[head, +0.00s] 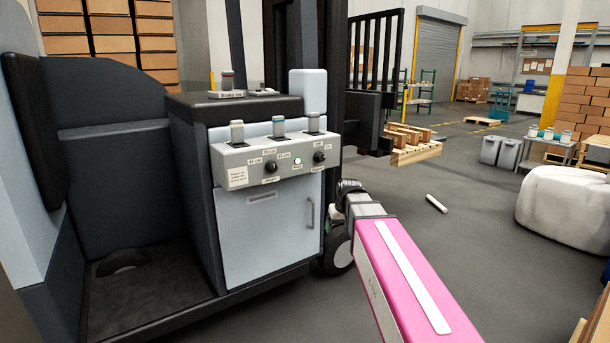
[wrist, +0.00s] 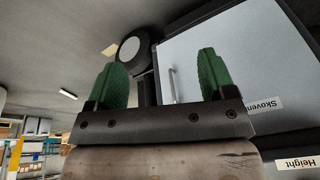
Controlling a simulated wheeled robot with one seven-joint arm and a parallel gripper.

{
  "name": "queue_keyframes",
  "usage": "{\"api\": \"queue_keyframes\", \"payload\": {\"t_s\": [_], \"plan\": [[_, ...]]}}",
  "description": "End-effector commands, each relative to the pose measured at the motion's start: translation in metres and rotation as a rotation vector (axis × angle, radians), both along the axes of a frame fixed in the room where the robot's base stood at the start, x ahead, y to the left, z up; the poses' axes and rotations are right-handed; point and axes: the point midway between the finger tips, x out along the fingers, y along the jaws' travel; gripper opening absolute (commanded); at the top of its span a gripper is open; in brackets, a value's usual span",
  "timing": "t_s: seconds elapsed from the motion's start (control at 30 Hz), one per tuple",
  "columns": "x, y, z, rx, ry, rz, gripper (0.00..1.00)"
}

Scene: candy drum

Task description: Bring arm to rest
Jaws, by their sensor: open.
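My pink arm (head: 400,275) reaches from the bottom edge of the head view toward the forklift's (head: 265,215) front right corner. In the wrist view, my gripper (wrist: 160,82) shows two green fingers standing well apart, with nothing between them. In the head view the fingers cannot be made out; the dark wrist end of the arm is beside the forklift's wheel (head: 338,253). Beyond the fingers, the wrist view shows the forklift's pale cabinet door (wrist: 235,60), and a wheel (wrist: 133,48). I cannot tell the exact gap between fingers and door.
A control box (head: 275,160) with several switches and a green light sits above the door. A white cylinder (head: 436,203) lies on the floor to the right. A bulky white sack (head: 572,205) and grey bins (head: 499,150) stand farther right. Open floor lies between.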

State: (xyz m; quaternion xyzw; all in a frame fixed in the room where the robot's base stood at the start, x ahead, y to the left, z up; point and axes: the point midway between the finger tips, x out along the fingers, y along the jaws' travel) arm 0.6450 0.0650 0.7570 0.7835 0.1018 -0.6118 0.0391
Motion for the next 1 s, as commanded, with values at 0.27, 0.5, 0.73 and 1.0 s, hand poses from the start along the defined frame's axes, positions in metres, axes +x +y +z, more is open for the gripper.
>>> {"api": "queue_keyframes", "payload": {"t_s": [0.27,0.5,0.73,1.0], "plan": [[-0.072,-0.032,-0.093,-0.037,0.11,-0.092,0.77],[-0.133,-0.053,-0.154,-0.069,0.192,-0.161,0.77],[-0.165,-0.064,-0.181,-0.087,0.233,-0.197,0.77],[-0.168,-0.065,-0.184,-0.089,0.238,-0.202,0.77]]}}
